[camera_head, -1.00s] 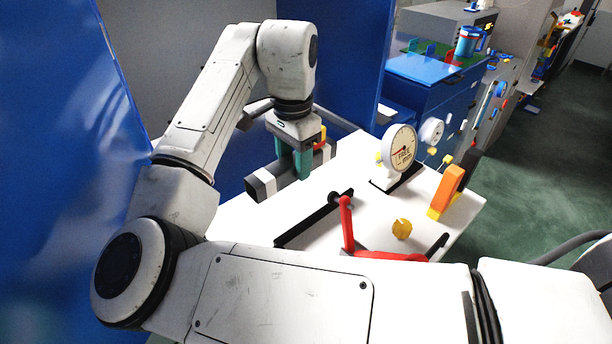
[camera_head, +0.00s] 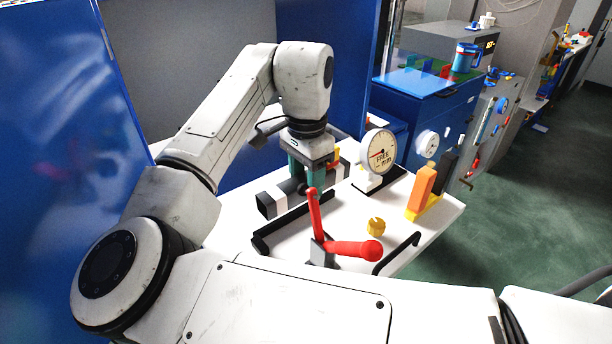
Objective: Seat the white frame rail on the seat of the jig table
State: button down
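The frame rail (camera_head: 275,201) is a block-shaped bar with white and dark grey sections, at the far left of the white jig table (camera_head: 335,218). My gripper (camera_head: 308,190) has teal fingers that come down around the rail's middle, and it appears shut on it. The rail appears to be above the table's far left part; any gap below it cannot be judged. A black strip (camera_head: 267,243) lies in front of the rail, and another black bracket (camera_head: 398,256) stands at the near right. Which part is the seat is not clear.
A red lever clamp (camera_head: 345,249) stands at the table's near side, close to the strip. Blue panels rise behind.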

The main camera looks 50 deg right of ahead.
jog(key=shift+f+b, duration=1.6)
jog(key=shift+f, duration=1.65)
jog(key=shift+f, duration=0.5)
jog(key=shift+c, duration=2.2)
grip_release()
notch_tip(320, 180, up, 11)
jog(key=shift+f+b, duration=0.15)
jog(key=shift+b, duration=0.4)
